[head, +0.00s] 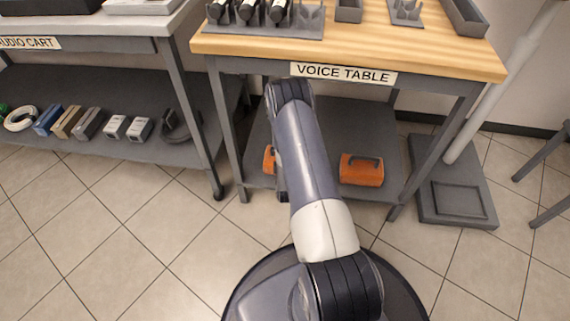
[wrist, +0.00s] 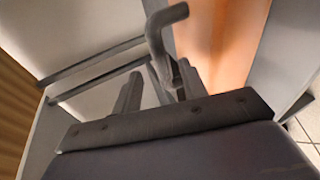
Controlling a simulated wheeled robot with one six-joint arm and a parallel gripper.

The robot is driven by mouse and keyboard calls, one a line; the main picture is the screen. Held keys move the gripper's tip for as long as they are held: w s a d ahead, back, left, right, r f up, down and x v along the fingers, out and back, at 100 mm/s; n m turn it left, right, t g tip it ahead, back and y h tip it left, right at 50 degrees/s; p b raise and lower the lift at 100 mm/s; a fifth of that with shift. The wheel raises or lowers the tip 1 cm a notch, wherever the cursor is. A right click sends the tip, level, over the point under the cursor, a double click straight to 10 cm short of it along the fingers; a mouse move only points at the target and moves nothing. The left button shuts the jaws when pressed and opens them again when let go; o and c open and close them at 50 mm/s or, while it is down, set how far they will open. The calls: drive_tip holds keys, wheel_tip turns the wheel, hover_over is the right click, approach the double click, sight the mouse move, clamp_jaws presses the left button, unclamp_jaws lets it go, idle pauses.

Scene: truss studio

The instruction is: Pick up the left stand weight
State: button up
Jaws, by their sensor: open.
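The left stand weight (head: 268,160) is an orange block on the lower shelf of the voice table, mostly hidden behind my arm in the head view. In the wrist view its orange body (wrist: 222,45) fills the upper right, and its grey bent handle (wrist: 158,40) comes down in front of my gripper. My gripper (wrist: 159,70) is open, its two fingers pointing at the handle. The handle's lower end appears between the fingertips; I cannot tell whether they touch. The head view hides my gripper behind the arm. A second orange weight (head: 362,171) with a dark handle sits to the right.
The voice table's wooden top (head: 440,52) overhangs the lower shelf (head: 335,125), and its legs flank the weights. The audio cart (head: 90,85) stands left with several items on its lower shelf. A grey stand base (head: 450,160) with a pole is right. Tiled floor is clear in front.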

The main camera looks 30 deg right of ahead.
sight(270, 156)
drive_tip(key=b+x, duration=0.2)
drive_tip(key=x, duration=0.2)
drive_tip(key=shift+w+d+f, duration=0.15)
drive_tip(key=shift+w, duration=0.05)
clamp_jaws()
idle(1.2)
drive_tip(key=shift+r, duration=0.2)
